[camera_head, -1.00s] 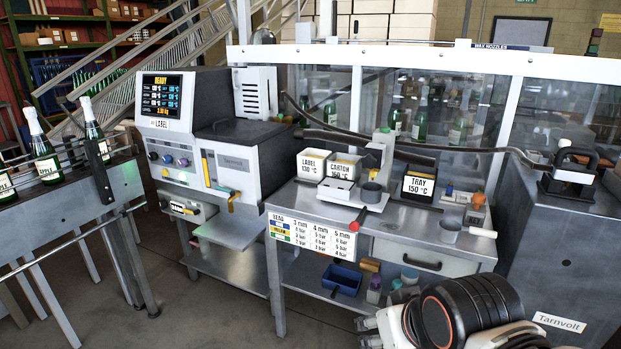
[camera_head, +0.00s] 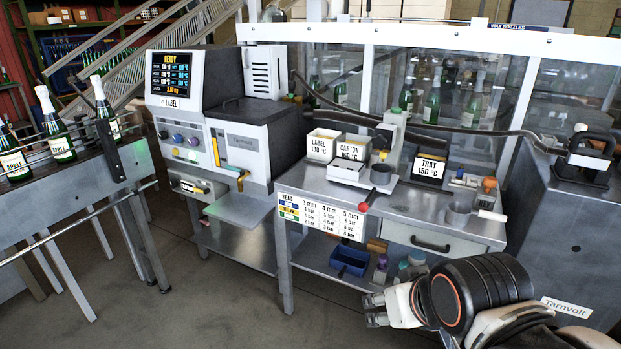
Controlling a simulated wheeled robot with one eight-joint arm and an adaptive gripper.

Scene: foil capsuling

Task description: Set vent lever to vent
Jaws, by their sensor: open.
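A white and grey machine (camera_head: 243,135) with a lit screen (camera_head: 171,74) reading READY stands left of the bench. Its front carries a yellow lever (camera_head: 241,178) and an upright yellow strip (camera_head: 215,151). A red-tipped handle (camera_head: 364,206) sticks out at the bench's front edge. No readable label marks any of these as the vent lever, so I cannot tell which it is. My gripper (camera_head: 374,310) is open at the lower right, in front of the bench and apart from these parts. Nothing shows between its fingers.
The metal bench (camera_head: 315,190) holds a LABEL tub (camera_head: 321,146), a CARTON tub (camera_head: 354,147) and a TRAY box (camera_head: 430,169). A blue bin (camera_head: 350,261) sits on its lower shelf. A bottle conveyor (camera_head: 70,185) stands left. Open floor lies in front.

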